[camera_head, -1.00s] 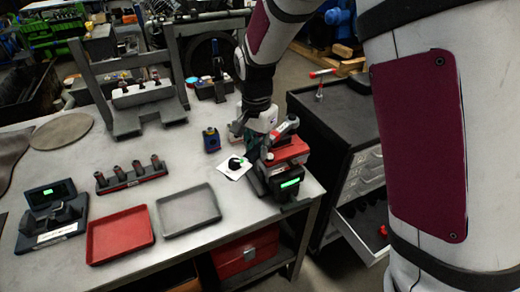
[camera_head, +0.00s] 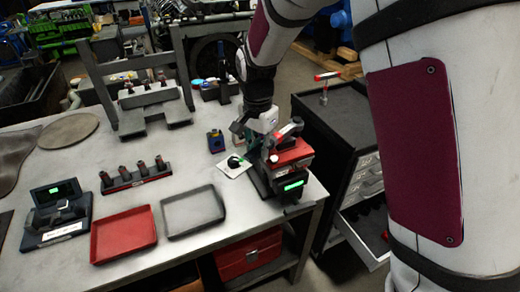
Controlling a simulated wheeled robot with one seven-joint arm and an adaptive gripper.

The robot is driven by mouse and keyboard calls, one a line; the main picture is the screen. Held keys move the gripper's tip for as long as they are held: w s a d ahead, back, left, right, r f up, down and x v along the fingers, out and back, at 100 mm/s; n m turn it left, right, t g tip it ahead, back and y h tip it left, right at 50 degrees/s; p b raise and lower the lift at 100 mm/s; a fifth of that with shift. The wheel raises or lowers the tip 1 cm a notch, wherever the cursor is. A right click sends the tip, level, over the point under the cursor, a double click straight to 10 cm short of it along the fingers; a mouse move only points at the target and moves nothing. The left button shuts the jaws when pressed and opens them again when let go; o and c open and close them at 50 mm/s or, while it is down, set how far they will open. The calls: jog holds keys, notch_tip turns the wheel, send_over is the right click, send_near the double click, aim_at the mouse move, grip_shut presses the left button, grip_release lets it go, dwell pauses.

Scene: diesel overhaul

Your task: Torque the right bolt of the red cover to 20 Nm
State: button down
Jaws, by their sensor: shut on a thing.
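The red cover (camera_head: 294,153) sits on a dark fixture at the right end of the bench, with a lit green display (camera_head: 293,186) on the front side. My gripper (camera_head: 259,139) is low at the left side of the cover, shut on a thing. That seems to be a grey tool with a red part (camera_head: 287,131), reaching over the back of the cover. The fingertips and the cover's bolts are too small or hidden to make out, so I cannot tell whether the tool touches a bolt.
A white card with a black knob (camera_head: 235,162) lies left of the fixture, and a small blue block (camera_head: 215,141) stands behind it. A red tray (camera_head: 124,236), a grey tray (camera_head: 193,212) and a rack of sockets (camera_head: 136,178) are left. A dark tool cabinet (camera_head: 345,125) stands right.

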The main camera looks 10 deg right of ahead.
jog(key=shift+w+a, duration=0.4)
jog(key=shift+w+m, duration=0.1)
jog(key=shift+m, duration=0.2)
jog(key=shift+w+a+r, duration=0.1)
jog(key=shift+w+a, duration=0.15)
jog(key=shift+w, duration=0.05)
jog(key=shift+s+d+r+n+p, duration=0.1)
jog(key=shift+s+d+n+p, duration=0.35)
jog(key=shift+s+d, duration=0.3)
jog(key=shift+s+d+n, duration=0.2)
jog(key=shift+s+n, duration=0.15)
jog(key=shift+s, duration=0.05)
jog(key=shift+d, duration=0.1)
